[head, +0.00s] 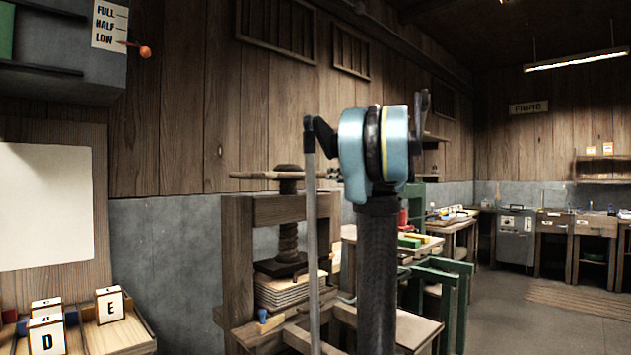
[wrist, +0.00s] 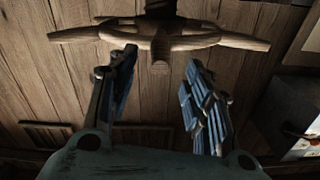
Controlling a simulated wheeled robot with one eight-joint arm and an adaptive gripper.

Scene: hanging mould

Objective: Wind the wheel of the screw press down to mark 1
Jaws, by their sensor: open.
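The screw press (head: 238,250) is a dark wooden frame left of my arm in the head view. Its wheel (head: 258,175) sits on top of the upright screw (head: 288,240), above the crossbeam. A dark pressing plate (head: 280,267) hangs under the screw, just over a stack of pale layers (head: 285,292). In the wrist view the wheel (wrist: 190,42), a ring with long handles, spans the top. My gripper (wrist: 160,72) is open and empty, its blue-padded fingers pointing at the wheel, apparently apart from it. The head view does not show the fingers clearly. I see no readable mark 1.
A green frame (head: 445,270) and a bench with coloured blocks (head: 415,241) stand right of the press. Lettered blocks (head: 109,304) lie on a tray at lower left. A grey box with an orange-knobbed lever (head: 145,52) hangs above. Floor is clear at right.

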